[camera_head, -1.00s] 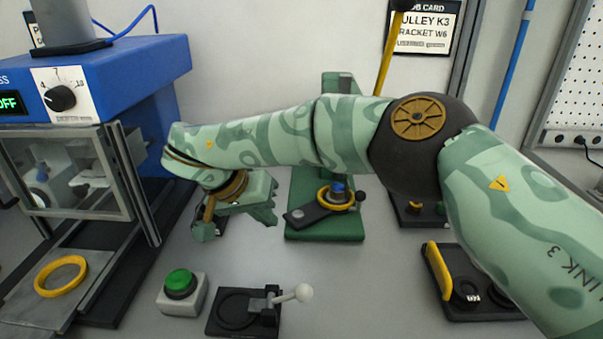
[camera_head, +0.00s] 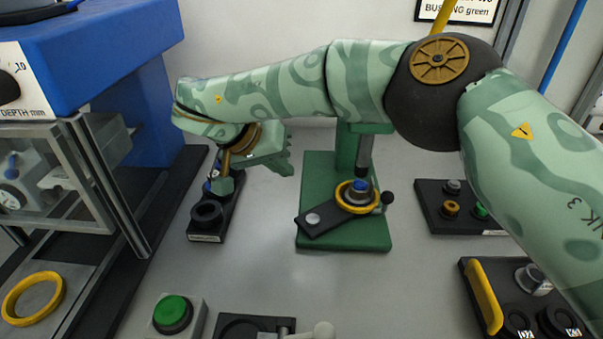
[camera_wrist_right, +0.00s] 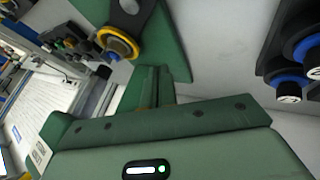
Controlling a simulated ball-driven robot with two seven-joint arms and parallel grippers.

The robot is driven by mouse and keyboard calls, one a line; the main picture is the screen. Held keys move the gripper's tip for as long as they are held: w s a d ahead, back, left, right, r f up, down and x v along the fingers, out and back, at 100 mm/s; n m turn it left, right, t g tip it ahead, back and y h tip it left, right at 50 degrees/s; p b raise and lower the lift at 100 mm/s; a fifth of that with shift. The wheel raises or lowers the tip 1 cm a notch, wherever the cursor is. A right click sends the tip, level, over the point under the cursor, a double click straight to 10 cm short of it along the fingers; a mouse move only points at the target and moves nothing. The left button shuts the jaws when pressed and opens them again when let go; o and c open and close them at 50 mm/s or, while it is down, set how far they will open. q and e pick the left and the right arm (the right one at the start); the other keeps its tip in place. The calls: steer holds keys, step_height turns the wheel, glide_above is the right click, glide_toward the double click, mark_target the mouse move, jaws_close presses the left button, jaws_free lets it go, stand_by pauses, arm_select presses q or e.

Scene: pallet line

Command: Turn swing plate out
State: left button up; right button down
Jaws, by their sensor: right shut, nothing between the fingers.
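The swing plate (camera_head: 323,220) is a dark flat bar on the green press stand (camera_head: 348,237). It points to the front left, with a silver disc at its outer end. A yellow ring (camera_head: 345,206) sits around a blue-topped part at its other end, beside a black ball knob (camera_head: 387,198). In the right wrist view the yellow ring (camera_wrist_right: 119,46) and part of the plate (camera_wrist_right: 130,22) show at the top. My right gripper (camera_head: 286,166) is shut and empty, left of the stand and apart from the plate. My left gripper is not in view.
A black holder (camera_head: 205,237) with blue-and-black parts lies below my right wrist. A blue press machine (camera_head: 120,80) stands at left. A green button (camera_head: 173,313) and a white-knobbed lever (camera_head: 323,330) are in front. Dark trays (camera_head: 432,212) stand at right.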

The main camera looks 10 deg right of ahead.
mark_target(343, 202)
steer(key=b+x, duration=0.3)
steer(key=x, duration=0.6)
steer(key=shift+f, duration=0.2)
steer(key=d, duration=0.3)
steer(key=shift+s+d+r, duration=0.1)
steer(key=shift+s+r, duration=0.05)
steer(key=shift+s, duration=0.2)
steer(key=shift+s+d, duration=0.1)
steer(key=shift+d, duration=0.25)
steer(key=shift+r, duration=0.1)
